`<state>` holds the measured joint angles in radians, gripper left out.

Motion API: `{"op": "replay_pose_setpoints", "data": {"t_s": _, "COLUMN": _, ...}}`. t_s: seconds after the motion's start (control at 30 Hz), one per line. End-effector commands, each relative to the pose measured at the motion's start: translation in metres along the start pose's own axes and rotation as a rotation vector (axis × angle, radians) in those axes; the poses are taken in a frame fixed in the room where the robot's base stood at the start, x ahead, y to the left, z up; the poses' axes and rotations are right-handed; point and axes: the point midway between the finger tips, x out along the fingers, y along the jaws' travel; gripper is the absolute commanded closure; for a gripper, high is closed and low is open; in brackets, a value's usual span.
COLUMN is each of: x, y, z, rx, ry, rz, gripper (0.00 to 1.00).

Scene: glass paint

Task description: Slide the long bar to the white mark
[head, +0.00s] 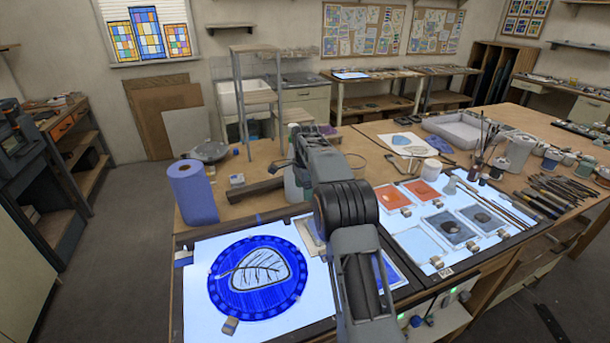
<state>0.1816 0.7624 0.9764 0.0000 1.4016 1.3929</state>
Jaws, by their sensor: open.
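A long dark brown bar (256,190) lies on the wooden table behind the light table. Its left end is near the blue paper roll, and its right part runs behind a pale bottle and my arm. My gripper (281,164) is at the far end of my arm, above the bar's right part. It is small and partly hidden, open, with nothing visible in it. I cannot make out a white mark on the table; my arm covers part of the area.
A blue paper roll (193,193) stands left of the bar, with a grey bowl (210,151) behind it. A pale bottle (293,186) stands close to my arm. The lit panel (201,309) in front holds a blue round glass piece (231,294). Jars and brushes crowd the right.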

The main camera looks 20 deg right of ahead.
Motion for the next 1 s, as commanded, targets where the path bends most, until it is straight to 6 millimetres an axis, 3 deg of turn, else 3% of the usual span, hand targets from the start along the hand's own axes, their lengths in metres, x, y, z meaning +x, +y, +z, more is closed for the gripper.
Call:
{"op": "replay_pose_setpoints", "data": {"t_s": 0.2, "x": -0.04, "y": 0.0, "z": 0.0, "rx": 0.0, "ry": 0.0, "rz": -0.002, "gripper": 0.32}}
{"op": "replay_pose_setpoints", "data": {"t_s": 0.4, "x": -0.062, "y": 0.0, "z": 0.0, "rx": 0.0, "ry": 0.0, "rz": 0.0, "gripper": 0.32}}
{"op": "replay_pose_setpoints", "data": {"t_s": 1.0, "x": -0.068, "y": 0.0, "z": 0.0, "rx": 0.0, "ry": 0.0, "rz": 0.001, "gripper": 0.32}}
